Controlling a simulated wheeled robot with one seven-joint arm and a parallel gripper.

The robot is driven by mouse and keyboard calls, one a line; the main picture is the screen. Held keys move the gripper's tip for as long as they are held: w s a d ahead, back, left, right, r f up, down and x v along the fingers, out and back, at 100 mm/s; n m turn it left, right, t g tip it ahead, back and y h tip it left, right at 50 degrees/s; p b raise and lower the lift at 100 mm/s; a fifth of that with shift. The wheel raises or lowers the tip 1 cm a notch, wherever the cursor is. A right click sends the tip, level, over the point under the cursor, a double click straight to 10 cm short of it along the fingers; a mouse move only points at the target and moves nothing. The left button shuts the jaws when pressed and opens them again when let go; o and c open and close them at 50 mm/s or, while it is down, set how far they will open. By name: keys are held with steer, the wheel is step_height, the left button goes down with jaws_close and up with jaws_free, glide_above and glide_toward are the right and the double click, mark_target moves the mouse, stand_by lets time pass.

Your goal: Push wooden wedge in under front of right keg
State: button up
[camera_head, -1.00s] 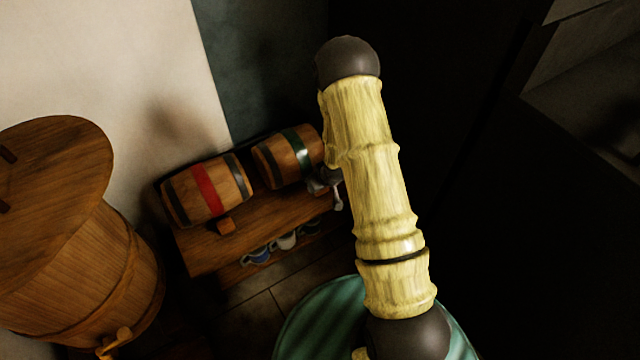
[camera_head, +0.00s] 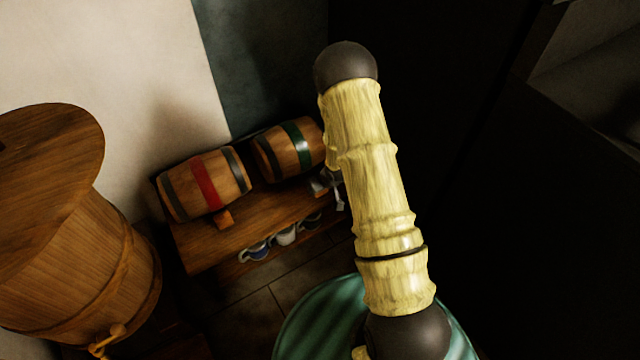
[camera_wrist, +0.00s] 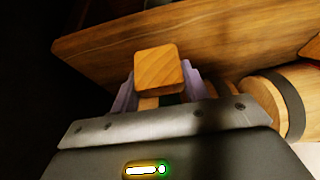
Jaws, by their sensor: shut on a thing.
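The right keg (camera_head: 285,151), with a green band, lies on its side on a low wooden bench (camera_head: 200,249), its right end partly behind my arm. My gripper (camera_head: 326,186) is small and partly hidden beside that keg's right front. In the wrist view my gripper (camera_wrist: 160,84) is shut on the wooden wedge (camera_wrist: 158,66), between two pale purple fingers. The wedge shows as a square end face in front of the bench board (camera_wrist: 215,32). Whether it touches the bench or keg I cannot tell.
The left keg (camera_head: 203,186), with a red band, has a wooden wedge (camera_head: 222,219) at its front. Mugs (camera_head: 285,236) sit below the bench top. A large barrel (camera_head: 80,265) stands at left. In the wrist view a dark-banded keg (camera_wrist: 268,94) lies close at right.

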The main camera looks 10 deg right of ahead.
steer(key=shift+f+b, duration=1.3)
steer(key=shift+f, duration=0.4)
steer(key=shift+w, duration=0.2)
steer(key=shift+w+a+f+p, duration=0.1)
steer(key=shift+w+a+p, duration=0.2)
steer(key=shift+w, duration=0.75)
steer(key=shift+w+a+p, duration=0.2)
steer(key=shift+w+a, duration=0.25)
steer(key=shift+w, duration=0.65)
steer(key=shift+w+a+f+p, duration=0.1)
steer(key=shift+w+a+p, duration=0.2)
steer(key=shift+w, duration=0.75)
steer(key=o, duration=0.9)
steer(key=shift+c, duration=0.8)
steer(key=shift+r, duration=0.1)
